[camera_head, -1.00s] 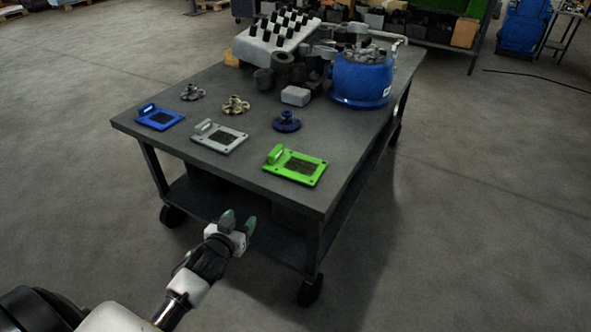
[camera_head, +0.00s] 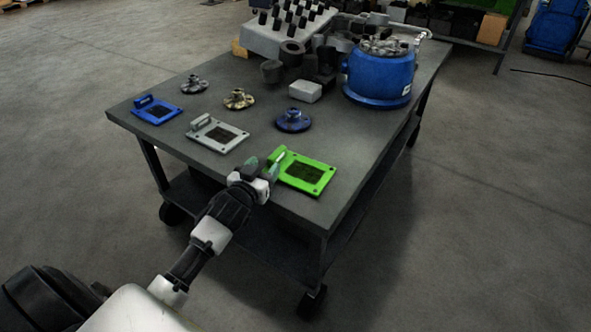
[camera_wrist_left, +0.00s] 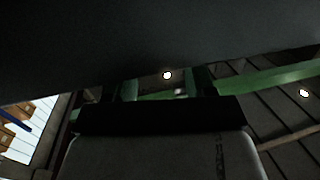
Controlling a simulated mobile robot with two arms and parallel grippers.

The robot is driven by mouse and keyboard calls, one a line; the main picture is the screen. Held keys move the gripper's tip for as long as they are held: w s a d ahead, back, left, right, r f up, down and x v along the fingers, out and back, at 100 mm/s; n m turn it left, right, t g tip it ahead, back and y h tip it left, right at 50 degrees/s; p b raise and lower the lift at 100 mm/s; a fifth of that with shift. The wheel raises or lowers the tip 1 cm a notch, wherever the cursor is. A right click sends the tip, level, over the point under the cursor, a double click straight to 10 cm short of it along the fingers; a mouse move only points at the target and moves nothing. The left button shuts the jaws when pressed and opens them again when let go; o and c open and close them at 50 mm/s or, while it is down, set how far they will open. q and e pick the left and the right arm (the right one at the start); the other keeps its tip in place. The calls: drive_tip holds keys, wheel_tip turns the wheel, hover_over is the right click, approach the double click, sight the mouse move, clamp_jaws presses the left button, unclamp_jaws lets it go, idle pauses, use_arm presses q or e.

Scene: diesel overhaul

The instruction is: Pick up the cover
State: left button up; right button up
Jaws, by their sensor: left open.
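Three flat covers with upright handles lie along the near part of the table: a blue one (camera_head: 157,110), a grey one (camera_head: 217,134) and a green one (camera_head: 304,173). My left gripper (camera_head: 265,165) is open at the table's front edge, beside the left end of the green cover. Its fingertips are close to the green handle (camera_head: 279,153); I cannot tell whether they touch it. In the left wrist view, the open fingers (camera_wrist_left: 165,88) show with a green strip (camera_wrist_left: 268,78) at right, probably the green cover. My right gripper is not in view.
The dark table (camera_head: 345,150) stands on wheels. Behind the covers are a silver flanged part (camera_head: 194,85), a brass one (camera_head: 238,99), a blue one (camera_head: 293,120) and a light block (camera_head: 305,91). A blue housing (camera_head: 379,77) stands at the back right. The table's right front is clear.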

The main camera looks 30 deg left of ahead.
sight(270, 160)
use_arm(q)
drive_tip(key=w, duration=0.4)
drive_tip(key=shift+w+a+f+b, duration=0.2)
drive_tip(key=shift+w+f+b, duration=0.05)
drive_tip(key=shift+w+b, duration=0.1)
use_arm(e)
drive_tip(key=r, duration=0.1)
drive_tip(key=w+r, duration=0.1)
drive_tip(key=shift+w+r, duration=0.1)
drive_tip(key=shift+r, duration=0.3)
use_arm(q)
drive_tip(key=shift+s, duration=0.1)
clamp_jaws()
drive_tip(key=shift+r, duration=0.15)
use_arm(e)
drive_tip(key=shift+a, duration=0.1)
